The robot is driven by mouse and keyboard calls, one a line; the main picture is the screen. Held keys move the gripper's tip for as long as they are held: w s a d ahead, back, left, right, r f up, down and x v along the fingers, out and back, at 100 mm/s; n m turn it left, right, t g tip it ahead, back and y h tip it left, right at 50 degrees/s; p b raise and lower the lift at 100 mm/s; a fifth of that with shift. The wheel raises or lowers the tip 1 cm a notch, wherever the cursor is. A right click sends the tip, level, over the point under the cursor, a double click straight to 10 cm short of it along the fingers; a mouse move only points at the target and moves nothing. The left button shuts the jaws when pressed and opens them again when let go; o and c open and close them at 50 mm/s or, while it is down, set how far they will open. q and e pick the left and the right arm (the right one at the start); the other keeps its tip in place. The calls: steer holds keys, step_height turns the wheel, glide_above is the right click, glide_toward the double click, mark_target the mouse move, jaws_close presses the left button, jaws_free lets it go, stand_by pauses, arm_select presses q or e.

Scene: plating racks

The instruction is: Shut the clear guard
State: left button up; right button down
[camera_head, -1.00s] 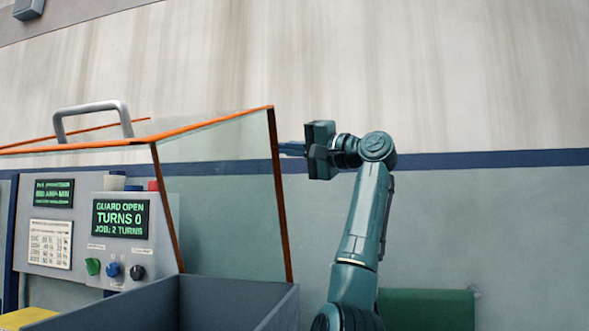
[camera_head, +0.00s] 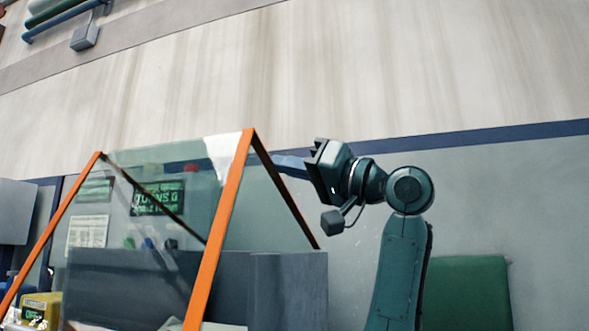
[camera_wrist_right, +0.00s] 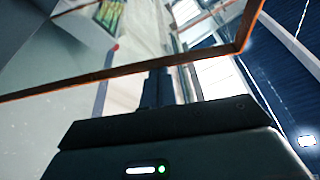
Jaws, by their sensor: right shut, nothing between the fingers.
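The clear guard (camera_head: 205,220), an orange-edged transparent panel, stands tilted over the grey tank (camera_head: 290,290). Its right top corner is beside my right gripper (camera_head: 280,161). The gripper is shut and empty, its fingers pointing left, close behind the orange edge; I cannot tell whether they touch it. In the right wrist view the shut fingers (camera_wrist_right: 158,88) overlap the guard's orange edge (camera_wrist_right: 110,76). The display (camera_head: 158,198) shows through the guard and reads TURNS 0; its other lines are unclear. The guard's handle is not visible. My left gripper is not in view.
A yellow box (camera_head: 40,308) stands at the lower left. A green panel (camera_head: 470,290) is at the lower right behind my arm. The wall (camera_head: 430,80) fills the background. The space above the guard is clear.

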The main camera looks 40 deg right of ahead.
arm_select(q)
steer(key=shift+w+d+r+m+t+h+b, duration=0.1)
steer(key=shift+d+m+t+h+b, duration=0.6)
steer(key=shift+b, duration=0.75)
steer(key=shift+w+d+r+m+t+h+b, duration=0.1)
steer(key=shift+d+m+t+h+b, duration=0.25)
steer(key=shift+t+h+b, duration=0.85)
arm_select(e)
step_height(320, 180, down, 9)
steer(key=s+a+n+y, duration=0.1)
steer(key=a+n, duration=0.1)
steer(key=n, duration=0.2)
steer(key=shift+s+y, duration=0.15)
steer(key=shift+y, duration=0.25)
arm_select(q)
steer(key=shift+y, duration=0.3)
arm_select(e)
steer(key=shift+a, duration=0.1)
arm_select(q)
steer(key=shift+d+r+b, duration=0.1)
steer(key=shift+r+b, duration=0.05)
steer(key=shift+b, duration=0.4)
arm_select(e)
steer(key=v, duration=1.3)
steer(key=shift+r, duration=0.2)
steer(key=shift+s, duration=0.1)
